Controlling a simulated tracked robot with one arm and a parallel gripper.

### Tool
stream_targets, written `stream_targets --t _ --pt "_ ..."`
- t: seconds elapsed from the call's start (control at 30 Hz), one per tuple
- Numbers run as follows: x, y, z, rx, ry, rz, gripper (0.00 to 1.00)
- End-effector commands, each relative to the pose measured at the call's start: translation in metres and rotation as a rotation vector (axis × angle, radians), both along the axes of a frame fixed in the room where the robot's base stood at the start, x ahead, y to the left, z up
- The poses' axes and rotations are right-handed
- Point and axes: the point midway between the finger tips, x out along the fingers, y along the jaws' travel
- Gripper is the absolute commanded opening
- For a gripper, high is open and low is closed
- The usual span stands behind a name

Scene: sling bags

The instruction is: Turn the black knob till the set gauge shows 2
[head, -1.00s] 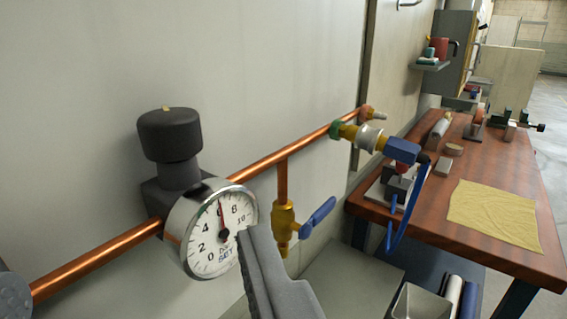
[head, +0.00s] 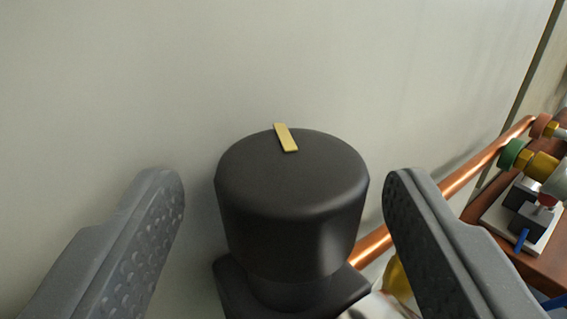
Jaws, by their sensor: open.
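The black knob (head: 290,205) stands upright in the middle of the head view, with a yellow pointer mark (head: 286,138) on its top near the far edge. My gripper (head: 285,190) is open, with one finger on each side of the knob. Gaps show between both fingers and the knob. Only a bit of the set gauge's shiny rim (head: 375,308) shows at the bottom edge. Its dial and needle are out of view now. A second ago the needle stood between 4 and 8, near 6.
A copper pipe (head: 485,160) runs from behind the knob to the upper right, along the pale wall (head: 120,80). A green and brass fitting (head: 515,155) and part of the wooden bench (head: 480,212) are at the right. A brass valve (head: 398,280) shows behind my right finger.

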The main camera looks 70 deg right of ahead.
Motion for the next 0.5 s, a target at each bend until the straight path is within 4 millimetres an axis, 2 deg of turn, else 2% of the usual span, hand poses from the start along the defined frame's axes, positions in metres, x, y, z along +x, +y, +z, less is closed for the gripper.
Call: stream_targets --t 0.3,0.47,0.5 --pt "0.0008 -0.0023 0.0003 0.0 -0.001 0.0 0.61" --pt "0.0008 -0.0022 0.0006 -0.001 -0.001 0.0 0.16" --pt "0.0009 -0.002 0.0006 -0.001 -0.001 0.0 0.16"
